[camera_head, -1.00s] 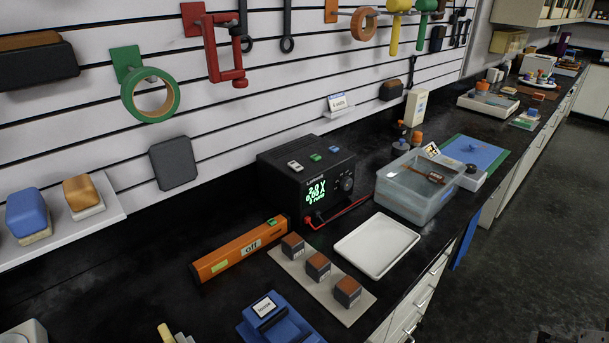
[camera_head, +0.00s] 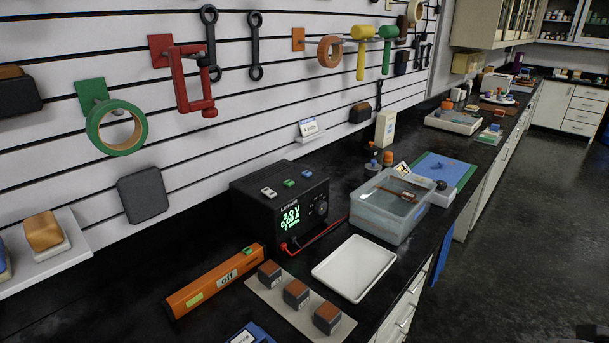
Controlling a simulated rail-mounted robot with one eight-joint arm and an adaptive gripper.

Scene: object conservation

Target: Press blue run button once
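A black power supply box (camera_head: 284,212) stands on the dark bench against the slatted wall. Its front has a green lit display (camera_head: 290,218), a knob and a red lead. Three small buttons sit on its top: a whitish one (camera_head: 268,192), a green one (camera_head: 289,183) and a blue one (camera_head: 307,173) at the right. The blue button is clear of anything. My gripper is not clearly in view, so its state does not show.
A clear water tub (camera_head: 376,217) stands to the right. Tools hang on the wall. The floor (camera_head: 500,250) at right is open.

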